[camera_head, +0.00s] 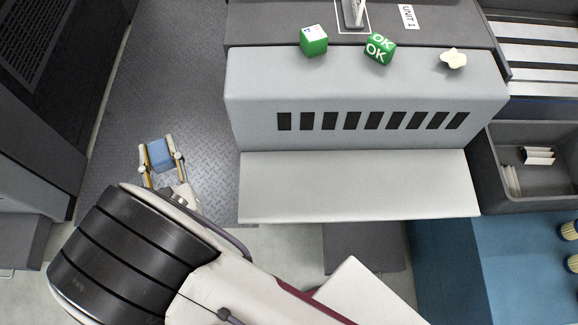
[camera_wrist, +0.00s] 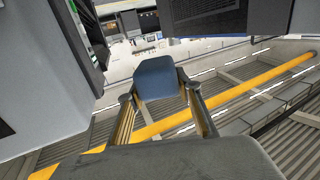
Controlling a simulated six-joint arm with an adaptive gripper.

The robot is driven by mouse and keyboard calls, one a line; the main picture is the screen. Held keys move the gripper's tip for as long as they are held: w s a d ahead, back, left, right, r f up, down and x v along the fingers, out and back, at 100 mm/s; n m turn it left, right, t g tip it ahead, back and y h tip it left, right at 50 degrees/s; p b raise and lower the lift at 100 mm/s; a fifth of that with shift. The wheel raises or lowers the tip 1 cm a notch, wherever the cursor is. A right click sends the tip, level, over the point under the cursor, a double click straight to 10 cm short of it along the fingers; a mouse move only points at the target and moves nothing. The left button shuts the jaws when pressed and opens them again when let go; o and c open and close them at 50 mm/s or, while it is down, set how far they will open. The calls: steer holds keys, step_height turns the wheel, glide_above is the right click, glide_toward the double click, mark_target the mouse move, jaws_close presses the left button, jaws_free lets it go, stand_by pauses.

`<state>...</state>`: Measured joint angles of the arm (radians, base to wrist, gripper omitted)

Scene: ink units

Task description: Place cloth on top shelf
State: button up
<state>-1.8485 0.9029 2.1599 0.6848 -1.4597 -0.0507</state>
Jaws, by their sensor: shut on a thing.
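My gripper (camera_head: 160,157) is at the left in the head view, over the dark patterned floor. It is shut on a folded blue cloth (camera_head: 159,152), which sits between its two fingers. In the wrist view the cloth (camera_wrist: 157,76) is a flat blue block between the fingertips (camera_wrist: 160,94), standing clear of any surface. A light grey unit (camera_head: 350,85) with a row of dark slots stands to the right of my gripper, with a pale ledge (camera_head: 355,185) in front. I cannot tell which surface is the top shelf.
A dark bin (camera_head: 540,185) holds white items at right. A dark cabinet (camera_head: 40,100) stands at far left. Floor between is clear.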

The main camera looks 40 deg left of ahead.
mark_target(368, 194)
steer(key=s+d+f+m+t+h, duration=0.4)
steer(key=d+f+m+t, duration=0.15)
steer(key=d+f, duration=0.85)
steer(key=w+d+r+m+t+h, duration=0.2)
steer(key=d+m+h, duration=0.2)
steer(key=d, duration=0.7)
steer(key=w+d+r+m+t+h, duration=0.1)
steer(key=w+d+m+t+h, duration=0.2)
steer(key=d+h, duration=0.5)
steer(key=d+m, duration=0.1)
steer(key=d, duration=0.2)
steer(key=shift+r, duration=0.35)
steer(key=shift+w, duration=0.15)
steer(key=w, duration=2.8)
steer(key=shift+w+d, duration=0.1)
steer(key=shift+d, duration=0.05)
steer(key=shift+w, duration=0.1)
